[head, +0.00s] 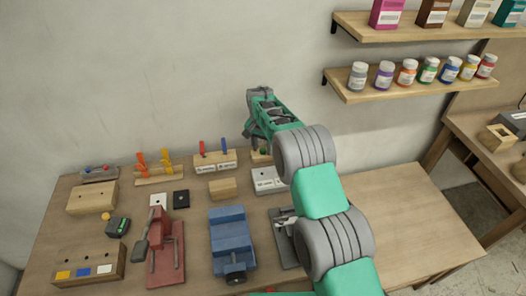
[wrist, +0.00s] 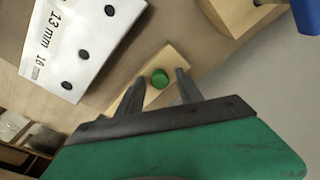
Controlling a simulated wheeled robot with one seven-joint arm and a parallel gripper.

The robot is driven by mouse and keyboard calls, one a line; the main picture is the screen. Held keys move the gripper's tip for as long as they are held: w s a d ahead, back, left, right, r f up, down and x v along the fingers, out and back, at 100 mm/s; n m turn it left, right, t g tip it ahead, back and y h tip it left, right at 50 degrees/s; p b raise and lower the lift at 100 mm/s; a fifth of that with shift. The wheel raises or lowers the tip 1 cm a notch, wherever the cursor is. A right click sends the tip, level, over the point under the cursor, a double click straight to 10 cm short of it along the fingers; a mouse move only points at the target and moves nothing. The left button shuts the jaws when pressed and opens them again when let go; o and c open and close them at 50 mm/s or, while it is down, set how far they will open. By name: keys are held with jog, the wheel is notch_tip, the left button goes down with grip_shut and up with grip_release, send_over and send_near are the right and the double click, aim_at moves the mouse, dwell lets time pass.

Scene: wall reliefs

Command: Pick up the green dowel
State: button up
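The green dowel (wrist: 159,78) shows in the wrist view as a round green end standing in a small light wooden block (wrist: 177,56). My gripper (wrist: 158,83) is open, with its two dark fingers apart, one on each side of the dowel's end in the picture. I cannot tell whether the fingers touch the dowel or how far above it they are. In the head view my gripper (head: 258,135) is over the back of the table, and the block is largely hidden behind my arm.
A white block with holes and mm marks (wrist: 78,45) lies beside the wooden block. In the head view a rack with red and blue pegs (head: 215,162) stands left of my gripper. A blue vise (head: 232,240) is nearer. The table's right part (head: 410,225) is clear.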

grip_shut()
dwell(0.5)
